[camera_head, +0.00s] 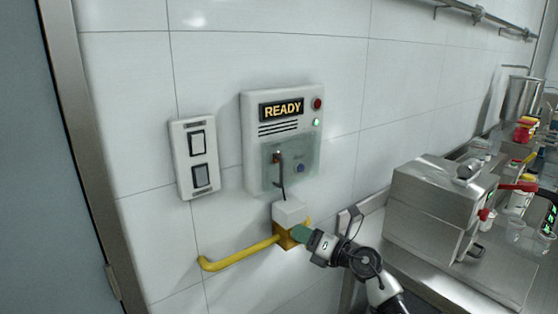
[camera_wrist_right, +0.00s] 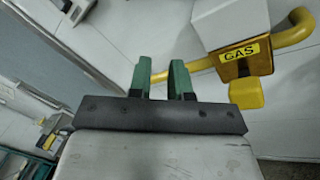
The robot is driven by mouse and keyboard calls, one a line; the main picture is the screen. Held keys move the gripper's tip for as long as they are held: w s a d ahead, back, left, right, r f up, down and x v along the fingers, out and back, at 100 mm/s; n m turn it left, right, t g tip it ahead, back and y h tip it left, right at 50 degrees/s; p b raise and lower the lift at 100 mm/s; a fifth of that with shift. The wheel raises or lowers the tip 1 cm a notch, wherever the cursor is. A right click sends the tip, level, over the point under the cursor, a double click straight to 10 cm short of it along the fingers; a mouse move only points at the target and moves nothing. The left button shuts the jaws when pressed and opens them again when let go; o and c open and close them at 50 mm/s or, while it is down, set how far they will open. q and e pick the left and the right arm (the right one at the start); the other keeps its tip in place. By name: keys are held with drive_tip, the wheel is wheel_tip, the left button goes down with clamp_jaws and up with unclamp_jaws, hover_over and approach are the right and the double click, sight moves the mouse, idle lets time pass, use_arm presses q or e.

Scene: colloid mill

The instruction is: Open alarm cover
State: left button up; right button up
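The alarm box (camera_head: 247,130) is a pale wall unit with a lit "READY" display, in the head view's middle. Its alarm cover (camera_head: 308,157) is a translucent greenish panel over the lower half, and looks closed. Behind it show a dark lever or key and a blue button (camera_head: 300,168). My right gripper (camera_head: 300,234) is below the box, in front of the yellow gas fitting, apart from the cover. In the right wrist view its green fingers (camera_wrist_right: 161,66) stand apart with nothing between them. My left gripper is not in view.
A yellow pipe (camera_head: 238,256) and a gas fitting, labelled "GAS" in the right wrist view (camera_wrist_right: 240,53), sit just below the alarm box. A white double switch (camera_head: 182,160) is left of it. A steel machine (camera_head: 425,215) stands on the counter at right.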

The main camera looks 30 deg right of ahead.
sight(281, 183)
drive_tip(key=s+r+n+h+p, duration=0.1)
drive_tip(key=s+r+n, duration=0.1)
drive_tip(key=r+n, duration=0.35)
drive_tip(key=s+r+n, duration=0.2)
drive_tip(key=r, duration=0.7)
drive_tip(key=p+x, duration=0.1)
drive_tip(key=x, duration=0.2)
drive_tip(key=p+x, duration=0.1)
drive_tip(key=x, duration=0.3)
drive_tip(key=d+p+x, duration=0.1)
drive_tip(key=p+x, duration=0.1)
drive_tip(key=x, duration=0.1)
drive_tip(key=shift+w+r, duration=0.1)
drive_tip(key=shift+w, duration=0.5)
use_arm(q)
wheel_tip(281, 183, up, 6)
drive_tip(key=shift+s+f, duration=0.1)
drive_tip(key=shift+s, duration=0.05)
use_arm(e)
clamp_jaws()
